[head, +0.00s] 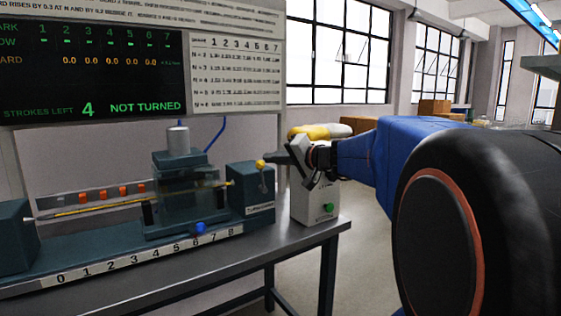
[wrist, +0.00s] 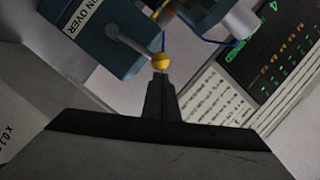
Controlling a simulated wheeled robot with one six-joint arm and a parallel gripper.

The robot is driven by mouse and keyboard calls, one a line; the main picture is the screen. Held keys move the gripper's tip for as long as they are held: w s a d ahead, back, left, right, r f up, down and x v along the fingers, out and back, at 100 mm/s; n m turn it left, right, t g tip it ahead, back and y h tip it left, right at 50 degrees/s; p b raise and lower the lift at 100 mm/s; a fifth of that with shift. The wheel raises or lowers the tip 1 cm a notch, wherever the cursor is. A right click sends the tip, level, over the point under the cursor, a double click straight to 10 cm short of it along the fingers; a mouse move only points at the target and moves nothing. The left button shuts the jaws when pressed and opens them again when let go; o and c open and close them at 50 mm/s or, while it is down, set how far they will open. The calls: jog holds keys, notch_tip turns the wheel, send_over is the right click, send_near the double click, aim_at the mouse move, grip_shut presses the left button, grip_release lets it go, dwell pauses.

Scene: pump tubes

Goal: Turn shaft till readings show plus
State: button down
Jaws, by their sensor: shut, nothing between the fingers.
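The dark readings panel (head: 95,70) at upper left in the head view has a row of small green marks, too small to read surely, above several 0.0 values. Its bottom line reads "STROKES LEFT 4" and "NOT TURNED". A thin yellowish shaft (head: 95,208) runs level into the teal machine block (head: 180,210). At the right end block a lever carries a yellow knob (head: 260,164), also in the wrist view (wrist: 161,62). My gripper (head: 272,159) is shut and empty, its tips (wrist: 160,77) right at the knob; I cannot tell whether they touch.
A blue knob (head: 200,228) sits on the bench front above a 0–8 scale strip (head: 130,261). A pale box with a green button (head: 328,207) stands at the bench's right end. A printed table board (head: 236,75) hangs beside the panel. Floor right of the bench is clear.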

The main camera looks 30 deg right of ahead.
jog(key=a+f+n+h, duration=0.1)
jog(key=a+n+h, duration=0.1)
jog(key=a+n, duration=0.3)
jog(key=shift+a+n+g+h, duration=0.3)
jog(key=shift+a+n+g, duration=0.1)
jog(key=shift+a, duration=0.5)
jog(key=shift+f, duration=0.25)
jog(key=shift+s, duration=0.15)
